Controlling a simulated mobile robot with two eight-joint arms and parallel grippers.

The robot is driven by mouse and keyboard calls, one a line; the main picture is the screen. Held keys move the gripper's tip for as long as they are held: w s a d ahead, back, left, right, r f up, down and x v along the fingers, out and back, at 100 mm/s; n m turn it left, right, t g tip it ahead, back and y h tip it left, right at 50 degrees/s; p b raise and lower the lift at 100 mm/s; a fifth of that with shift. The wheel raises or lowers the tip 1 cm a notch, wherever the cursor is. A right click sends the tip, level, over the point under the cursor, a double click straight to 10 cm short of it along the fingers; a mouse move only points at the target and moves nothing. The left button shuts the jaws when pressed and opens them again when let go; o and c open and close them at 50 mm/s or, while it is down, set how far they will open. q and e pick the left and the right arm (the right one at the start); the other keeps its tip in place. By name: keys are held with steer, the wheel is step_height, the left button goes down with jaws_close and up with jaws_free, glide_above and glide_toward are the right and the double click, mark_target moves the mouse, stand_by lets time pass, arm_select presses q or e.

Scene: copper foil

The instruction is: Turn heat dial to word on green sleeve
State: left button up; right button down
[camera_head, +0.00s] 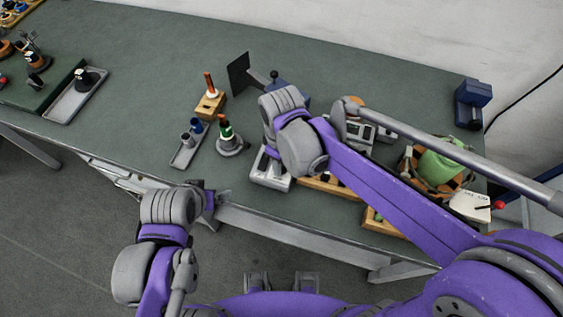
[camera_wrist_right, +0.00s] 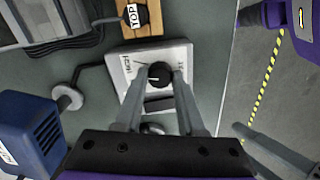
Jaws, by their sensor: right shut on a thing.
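The heat dial (camera_wrist_right: 160,74) is a round black knob on a pale control box (camera_wrist_right: 122,82), with a small light mark on its face. Lettering at the box's left edge seems to read HIGH; the lettering on the right is unclear. My right gripper (camera_wrist_right: 160,78) has its fingers on either side of the dial, shut on it. In the head view the box (camera_head: 270,181) is partly hidden by my right arm, which also hides the gripper tips. A dark tool with a green sleeve (camera_head: 226,132) stands upright on a grey round base; its word is too small to read. My left gripper (camera_head: 208,203) is near the table's front edge.
An orange-handled tool (camera_head: 209,86) stands in a wooden block, with a grey tray (camera_head: 187,150) nearby. A wooden block with a TOP label (camera_wrist_right: 137,15) is beside the box. A blue device (camera_wrist_right: 32,130) is left in the wrist view. The green table's left middle is clear.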

steer(key=n, duration=0.5)
steer(key=shift+n+b, duration=0.3)
steer(key=shift+b, duration=0.1)
steer(key=n, duration=0.5)
steer(key=shift+n+b, duration=0.3)
steer(key=shift+b, duration=0.05)
steer(key=c, duration=0.5)
jaws_free()
steer(key=shift+r, duration=0.1)
step_height(320, 180, up, 11)
steer(key=shift+f+p, duration=0.15)
steer(key=shift+p, duration=0.25)
